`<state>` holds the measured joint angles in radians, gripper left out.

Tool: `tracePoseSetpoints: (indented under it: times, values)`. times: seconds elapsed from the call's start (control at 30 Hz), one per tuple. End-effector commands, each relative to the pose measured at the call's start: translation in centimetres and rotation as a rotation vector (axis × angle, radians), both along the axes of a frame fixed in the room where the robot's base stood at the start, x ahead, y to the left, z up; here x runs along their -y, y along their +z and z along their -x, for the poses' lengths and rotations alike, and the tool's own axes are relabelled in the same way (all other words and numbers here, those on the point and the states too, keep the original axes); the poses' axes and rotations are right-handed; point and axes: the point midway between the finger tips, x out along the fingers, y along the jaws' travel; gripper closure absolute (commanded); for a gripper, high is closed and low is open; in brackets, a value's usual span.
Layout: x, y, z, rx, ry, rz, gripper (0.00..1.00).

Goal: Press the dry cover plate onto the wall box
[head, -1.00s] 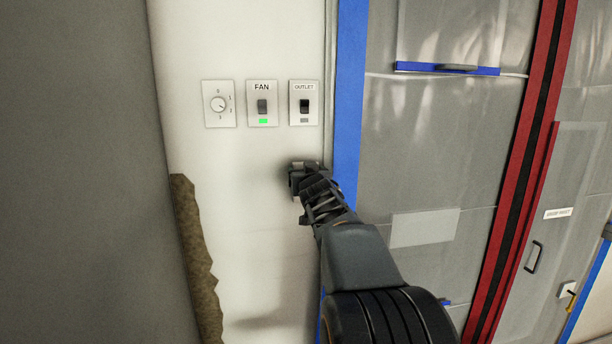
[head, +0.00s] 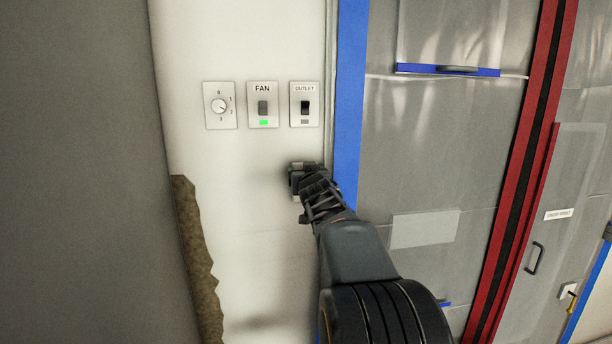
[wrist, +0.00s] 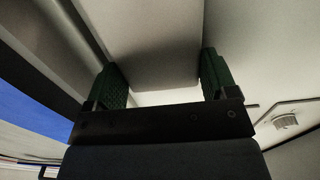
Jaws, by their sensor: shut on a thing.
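My gripper (head: 305,178) is up against the white wall, just below the switch marked OUTLET, beside the blue strip. In the wrist view my gripper (wrist: 162,76) has its two green-padded fingers shut on the left and right edges of a pale, flat cover plate (wrist: 150,45). The plate's face looks plain and grey-white; I cannot make out any water on it. In the head view my gripper hides most or all of the plate. The wall box is not visible, and I cannot tell whether the plate touches the wall.
Above my gripper are the OUTLET switch (head: 304,104), the FAN switch (head: 263,104) with a green light, and a dial (head: 220,105). A blue strip (head: 350,100) and grey sheeting (head: 440,150) stand right. A ragged brown wall patch (head: 198,250) is lower left.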

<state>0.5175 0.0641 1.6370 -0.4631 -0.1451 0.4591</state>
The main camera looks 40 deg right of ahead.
Motion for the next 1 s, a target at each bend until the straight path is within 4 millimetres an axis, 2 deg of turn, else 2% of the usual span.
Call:
tracePoseSetpoints:
  times: [0.17,0.2,0.4,0.83,1.0]
  values:
    - [0.0,0.1,0.0,0.001,0.0,0.0,0.45]
    - [0.0,0.1,0.0,0.001,0.001,0.0,0.2]
    - [0.0,0.1,0.0,0.001,0.0,0.0,0.01]
    - [0.0,0.0,0.2,0.0,-0.002,0.0,0.0]
    - [-0.8,0.1,1.9,0.002,-0.002,0.001,0.0]
